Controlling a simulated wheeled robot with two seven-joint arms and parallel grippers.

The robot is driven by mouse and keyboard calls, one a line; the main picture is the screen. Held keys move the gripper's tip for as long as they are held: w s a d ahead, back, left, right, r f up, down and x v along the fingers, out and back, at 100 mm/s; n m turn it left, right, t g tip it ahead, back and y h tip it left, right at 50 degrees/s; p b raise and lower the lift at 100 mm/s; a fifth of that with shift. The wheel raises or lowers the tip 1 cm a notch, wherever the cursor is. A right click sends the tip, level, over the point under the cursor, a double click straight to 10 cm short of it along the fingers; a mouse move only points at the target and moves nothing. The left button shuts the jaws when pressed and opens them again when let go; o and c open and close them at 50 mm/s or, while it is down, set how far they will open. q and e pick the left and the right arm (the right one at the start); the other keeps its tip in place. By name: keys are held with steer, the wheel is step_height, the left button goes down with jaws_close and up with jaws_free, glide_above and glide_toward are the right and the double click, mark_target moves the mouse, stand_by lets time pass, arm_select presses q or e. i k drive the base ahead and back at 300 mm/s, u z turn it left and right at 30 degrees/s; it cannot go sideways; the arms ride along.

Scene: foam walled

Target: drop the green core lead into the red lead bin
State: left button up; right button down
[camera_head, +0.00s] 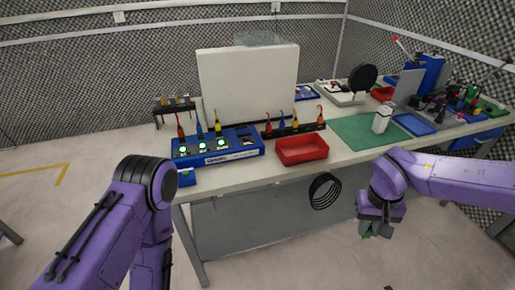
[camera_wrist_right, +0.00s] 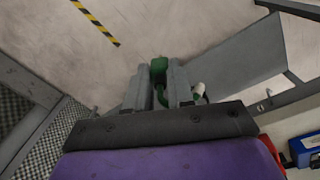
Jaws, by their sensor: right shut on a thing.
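The green core lead (camera_wrist_right: 159,69) is held between the two fingers of my right gripper (camera_wrist_right: 161,90) in the right wrist view. A bit of green cable and a pale end (camera_wrist_right: 198,90) show beside the right finger. In the head view my right gripper (camera_head: 375,229) hangs in front of the table, below its top, with a small green bit at its tip. The red lead bin (camera_head: 302,150) is an open tray near the table's front edge, to the left of my right gripper. It looks empty. My left arm shows, but its gripper does not.
A blue tester box (camera_head: 217,147) with lit green spots stands left of the bin. A black rack (camera_head: 294,128) with several coloured leads is behind the bin. A green mat (camera_head: 365,133) with a white device (camera_head: 382,119) lies to its right. A black coil (camera_head: 325,191) hangs on the table's front.

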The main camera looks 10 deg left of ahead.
mark_target(292, 150)
steer(key=u, duration=0.25)
steer(key=i, duration=1)
